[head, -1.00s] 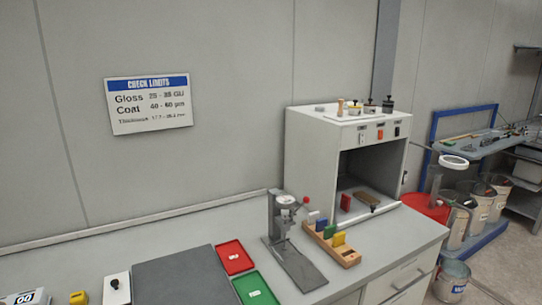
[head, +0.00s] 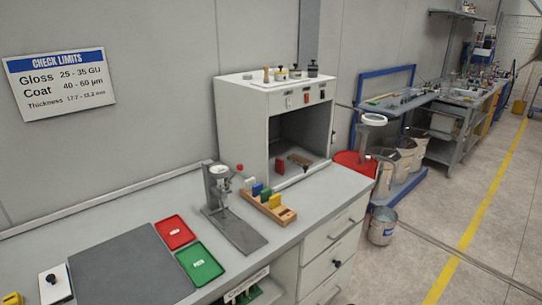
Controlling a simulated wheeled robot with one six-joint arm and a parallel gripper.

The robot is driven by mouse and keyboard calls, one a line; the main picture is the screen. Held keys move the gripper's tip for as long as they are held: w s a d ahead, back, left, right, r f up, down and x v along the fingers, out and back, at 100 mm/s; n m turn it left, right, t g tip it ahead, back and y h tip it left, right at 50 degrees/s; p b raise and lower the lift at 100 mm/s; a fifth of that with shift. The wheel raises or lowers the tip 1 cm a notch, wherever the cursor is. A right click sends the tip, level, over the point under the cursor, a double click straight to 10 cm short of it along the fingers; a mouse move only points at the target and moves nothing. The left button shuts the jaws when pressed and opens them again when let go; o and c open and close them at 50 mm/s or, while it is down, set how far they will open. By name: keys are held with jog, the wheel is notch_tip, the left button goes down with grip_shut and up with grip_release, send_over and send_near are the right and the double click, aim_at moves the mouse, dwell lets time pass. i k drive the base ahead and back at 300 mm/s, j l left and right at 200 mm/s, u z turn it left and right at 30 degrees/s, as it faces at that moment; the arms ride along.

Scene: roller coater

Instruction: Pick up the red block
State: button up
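A red block (head: 280,166) stands upright inside the open grey cabinet (head: 243,140), near the left of its opening. A flat brown piece (head: 299,160) lies to its right on the cabinet floor. A wooden rack (head: 284,217) on the bench in front holds white, blue, green and yellow blocks (head: 274,201). My gripper is not in view.
A dial gauge stand (head: 219,195) is left of the rack. Red (head: 174,232) and green (head: 200,263) trays lie beside a dark grey mat (head: 128,268). Several small items stand on the cabinet top. Open floor (head: 480,210) lies right of the bench.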

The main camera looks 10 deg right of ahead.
aim_at(279, 164)
jog(key=i+l+u, duration=0.2)
jog(key=i+l, duration=1.2)
